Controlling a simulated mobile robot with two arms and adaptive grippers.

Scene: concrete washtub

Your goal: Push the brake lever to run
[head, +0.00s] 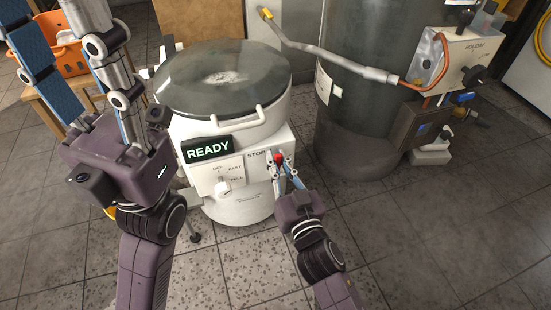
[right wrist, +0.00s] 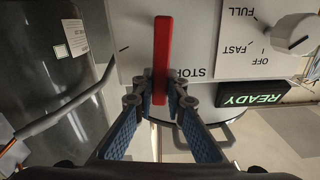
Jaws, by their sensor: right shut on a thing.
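The red brake lever (head: 279,158) is on the right of the white washtub's control panel (head: 236,170), beside the word STOP. In the right wrist view, where the lettering appears upside down, the lever (right wrist: 162,50) is a long red bar upright in the picture. My right gripper (head: 281,166) is shut on the lever; its fingertips also show in the right wrist view (right wrist: 160,95), one on each side of the bar. No RUN label is readable. My left gripper (head: 62,35) is open and empty, raised at the upper left, its blue-padded fingers wide apart.
A lit READY display (head: 208,150) and a white dial (head: 223,187) are left of the lever. The glass-lidded tub (head: 222,85) stands behind. A large grey tank (head: 350,130) is to the right. An orange basket (head: 62,50) sits at the far left. Floor at the right front is clear.

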